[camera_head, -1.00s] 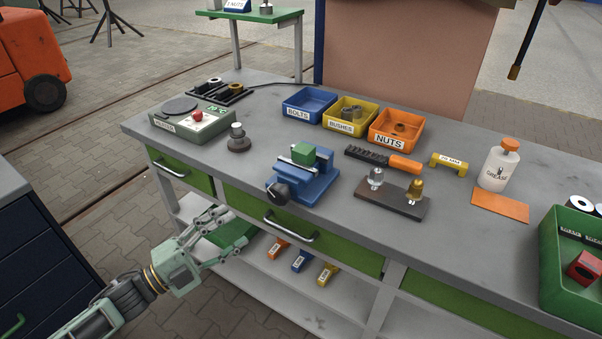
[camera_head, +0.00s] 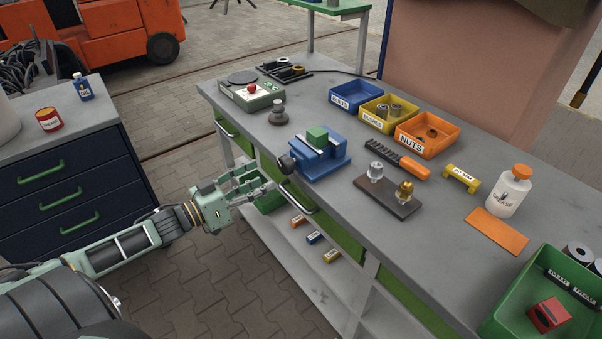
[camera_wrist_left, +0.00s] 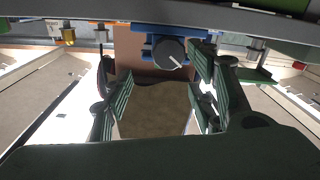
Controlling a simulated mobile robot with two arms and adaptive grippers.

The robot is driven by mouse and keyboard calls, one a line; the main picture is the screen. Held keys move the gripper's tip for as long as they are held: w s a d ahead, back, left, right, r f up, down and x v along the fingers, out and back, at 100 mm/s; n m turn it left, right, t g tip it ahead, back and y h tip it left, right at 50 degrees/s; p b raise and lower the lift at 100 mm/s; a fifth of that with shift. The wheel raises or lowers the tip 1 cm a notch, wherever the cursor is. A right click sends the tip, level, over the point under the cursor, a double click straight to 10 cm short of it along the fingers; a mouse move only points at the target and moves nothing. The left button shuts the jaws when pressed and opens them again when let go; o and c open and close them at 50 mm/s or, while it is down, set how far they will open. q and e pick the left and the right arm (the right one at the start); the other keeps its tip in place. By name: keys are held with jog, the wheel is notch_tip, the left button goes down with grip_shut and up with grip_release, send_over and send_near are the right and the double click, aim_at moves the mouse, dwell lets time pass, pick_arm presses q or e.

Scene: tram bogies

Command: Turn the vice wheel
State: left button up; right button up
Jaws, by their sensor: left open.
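The blue vice (camera_head: 320,158) stands on the front edge of the grey workbench, with a green block (camera_head: 317,136) between its jaws. Its dark round wheel (camera_head: 287,163) faces the front, over the bench edge. My left gripper (camera_head: 262,184) is open and empty, in front of the bench and a little below and left of the wheel, apart from it. In the left wrist view the wheel (camera_wrist_left: 170,53), with a white mark, shows ahead between the open fingers (camera_wrist_left: 163,98), near the top of the picture. My right gripper is not in view.
A drawer handle (camera_head: 298,196) sticks out below the vice. A bolt stand (camera_head: 388,196), an orange-handled tool (camera_head: 412,165) and bins, including the nuts bin (camera_head: 427,134), stand on the bench. A dark blue drawer cabinet (camera_head: 75,185) stands left. The floor between is clear.

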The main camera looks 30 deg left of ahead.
aim_at(283, 167)
pick_arm(q)
jog(key=x, duration=0.3)
jog(key=a+x, duration=0.1)
jog(key=x, duration=0.1)
jog(key=shift+w+d, duration=0.2)
jog(key=shift+w, duration=0.3)
jog(key=shift+w+d+f, duration=0.15)
jog(key=shift+w+d, duration=0.1)
jog(key=shift+w, duration=0.35)
jog(key=shift+w+d, duration=0.1)
jog(key=shift+w, duration=0.15)
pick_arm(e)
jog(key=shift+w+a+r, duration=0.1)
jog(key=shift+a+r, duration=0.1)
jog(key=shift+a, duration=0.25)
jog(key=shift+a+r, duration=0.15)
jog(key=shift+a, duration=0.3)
